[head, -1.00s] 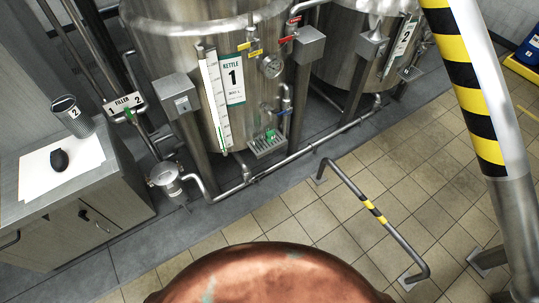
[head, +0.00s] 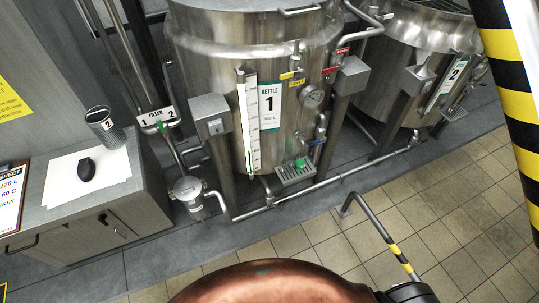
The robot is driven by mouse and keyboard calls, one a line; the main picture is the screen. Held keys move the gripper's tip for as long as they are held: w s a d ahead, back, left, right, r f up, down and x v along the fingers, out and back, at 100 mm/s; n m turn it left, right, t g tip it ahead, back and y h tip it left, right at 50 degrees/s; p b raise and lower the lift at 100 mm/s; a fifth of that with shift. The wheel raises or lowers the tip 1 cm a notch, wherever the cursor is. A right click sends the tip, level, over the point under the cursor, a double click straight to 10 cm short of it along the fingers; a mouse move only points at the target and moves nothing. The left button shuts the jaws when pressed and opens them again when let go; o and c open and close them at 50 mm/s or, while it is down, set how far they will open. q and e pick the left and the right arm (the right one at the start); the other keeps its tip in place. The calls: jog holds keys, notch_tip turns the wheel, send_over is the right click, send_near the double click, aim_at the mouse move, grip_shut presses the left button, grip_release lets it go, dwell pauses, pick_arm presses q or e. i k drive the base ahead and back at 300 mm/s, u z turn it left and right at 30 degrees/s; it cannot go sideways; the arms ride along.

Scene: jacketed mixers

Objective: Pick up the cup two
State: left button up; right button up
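Cup two (head: 104,125) is a dark grey ribbed cup with a white label bearing a 2. It stands on the grey cabinet (head: 45,180) at the left of the head view, at the back edge of a white sheet (head: 62,180). Its dark open mouth shows at the top. Nothing touches it from above. Neither my left nor my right gripper shows in this view.
A black rounded object (head: 87,170) lies on the sheet, close to the cup. The filler label (head: 157,117) and pipes are right of the cup. Kettle 1 (head: 215,60) and kettle 2 (head: 375,75) stand behind. A low rail (head: 370,220) crosses the tiled floor (head: 300,235).

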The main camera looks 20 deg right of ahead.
aim_at(301, 159)
jog(key=u, duration=0.15)
jog(key=i, duration=1.3)
jog(key=z, duration=0.6)
